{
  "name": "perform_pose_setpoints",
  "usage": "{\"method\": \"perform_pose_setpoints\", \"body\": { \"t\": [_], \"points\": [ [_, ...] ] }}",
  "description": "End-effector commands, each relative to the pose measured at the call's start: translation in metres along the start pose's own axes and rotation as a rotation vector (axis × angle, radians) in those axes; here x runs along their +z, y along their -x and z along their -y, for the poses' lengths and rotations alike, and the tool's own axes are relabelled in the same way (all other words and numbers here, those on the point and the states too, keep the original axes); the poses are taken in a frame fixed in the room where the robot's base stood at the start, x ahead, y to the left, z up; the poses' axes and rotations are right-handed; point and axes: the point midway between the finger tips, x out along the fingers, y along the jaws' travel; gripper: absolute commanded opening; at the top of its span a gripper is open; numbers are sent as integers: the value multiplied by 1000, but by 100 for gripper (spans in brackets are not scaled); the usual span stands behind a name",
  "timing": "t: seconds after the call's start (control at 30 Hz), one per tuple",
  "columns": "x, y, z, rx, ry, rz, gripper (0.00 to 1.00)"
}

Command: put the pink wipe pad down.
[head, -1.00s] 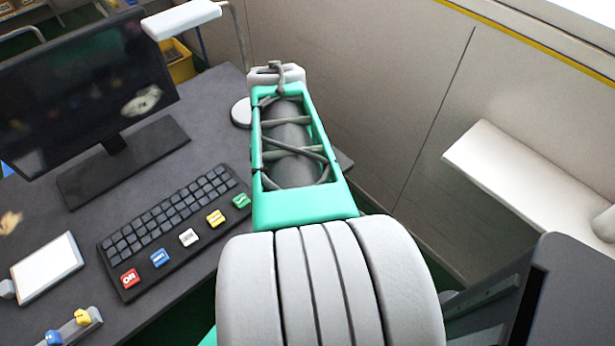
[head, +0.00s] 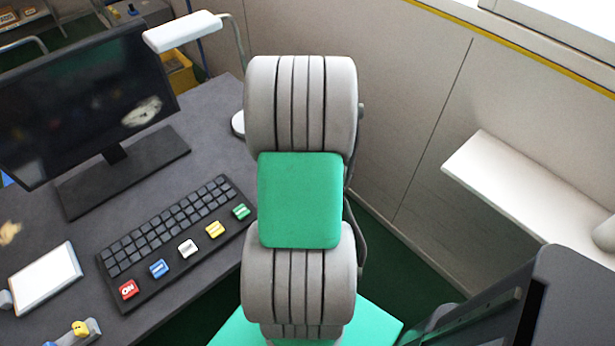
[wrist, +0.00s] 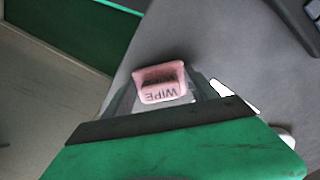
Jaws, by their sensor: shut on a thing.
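The pink wipe pad (wrist: 161,84) is in the wrist view, with dark lettering reading WIPE on its side. My gripper (wrist: 165,98) is shut on it, and the fingers are partly hidden by the green wrist housing. Behind the pad is the dark grey desk top (wrist: 215,55); I cannot tell whether the pad touches it. In the head view my own arm hides the gripper and the pad.
On the desk (head: 206,128) are a monitor (head: 80,105), a keyboard (head: 175,235) with coloured keys, a white tablet-like block (head: 46,278) and a white lamp (head: 182,30). A pale shelf (head: 530,195) is on the right. The desk's edge drops to a green floor.

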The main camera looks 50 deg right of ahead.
Motion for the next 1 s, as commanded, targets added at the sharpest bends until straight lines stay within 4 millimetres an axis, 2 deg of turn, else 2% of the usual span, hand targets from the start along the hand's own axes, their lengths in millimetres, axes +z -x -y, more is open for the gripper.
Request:
{"method": "perform_pose_setpoints", "body": {
  "t": [0.27, 0.3, 0.53, 0.8, 0.9, 1.0],
  "points": [
    [0, -3, 0, 0, 0, -1, 29],
    [0, -2, 0, 0, 0, -1, 70],
    [0, -2, 0, 0, 0, -1, 88],
    [0, 1, 0, 0, 0, -1, 89],
    [-1, 10, 0, 0, 0, -4, 89],
    [-1, 31, 0, 0, 0, -7, 89]
  ]
}}
